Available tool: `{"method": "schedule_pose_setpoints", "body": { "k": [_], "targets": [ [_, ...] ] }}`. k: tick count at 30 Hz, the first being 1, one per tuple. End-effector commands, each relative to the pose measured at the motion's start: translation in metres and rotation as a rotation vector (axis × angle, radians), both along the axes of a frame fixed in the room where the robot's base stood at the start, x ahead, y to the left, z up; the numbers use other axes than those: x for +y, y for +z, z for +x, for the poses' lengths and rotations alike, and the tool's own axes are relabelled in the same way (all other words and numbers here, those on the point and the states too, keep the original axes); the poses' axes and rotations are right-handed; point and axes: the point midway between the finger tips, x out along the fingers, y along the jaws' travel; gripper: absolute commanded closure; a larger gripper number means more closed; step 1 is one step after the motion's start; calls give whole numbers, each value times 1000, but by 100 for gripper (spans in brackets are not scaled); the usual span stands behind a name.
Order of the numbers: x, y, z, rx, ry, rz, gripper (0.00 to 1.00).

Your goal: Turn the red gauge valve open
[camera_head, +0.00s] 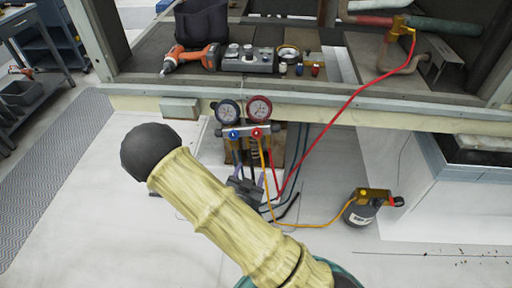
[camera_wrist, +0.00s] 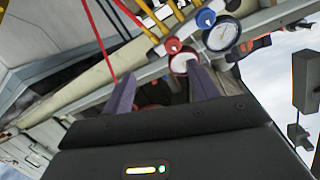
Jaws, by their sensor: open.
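The gauge manifold hangs below the bench edge, with a blue-rimmed gauge (camera_head: 228,111) and a red-rimmed gauge (camera_head: 259,109). The red valve knob (camera_head: 256,132) sits under the red gauge, and the blue knob (camera_head: 234,135) is to its left. In the wrist view, the red knob (camera_wrist: 173,45) and red gauge (camera_wrist: 183,62) lie just beyond my fingertips, nearer the right finger. My gripper (camera_wrist: 162,70) is open and empty, its two purple fingers spread apart. No contact with the knob is visible. In the head view, my arm partly hides the gripper.
Red, yellow and dark hoses hang around the manifold. An orange drill (camera_head: 190,58) and a grey control box (camera_head: 247,60) lie on the shelf above. A workbench (camera_head: 50,60) stands at far left.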

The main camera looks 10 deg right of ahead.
Motion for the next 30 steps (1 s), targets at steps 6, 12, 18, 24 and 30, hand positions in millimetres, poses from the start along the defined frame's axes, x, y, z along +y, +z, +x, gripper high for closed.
{"method": "schedule_pose_setpoints", "body": {
  "k": [6,12,18,24,30],
  "targets": [
    [11,-4,-6,-157,52,-86,41],
    [11,-2,-7,-162,53,-88,41],
    [10,-2,-4,-160,52,-87,41],
    [2,-2,16,-162,50,-86,41],
    [-12,-1,48,-162,50,-87,41]
  ]
}}
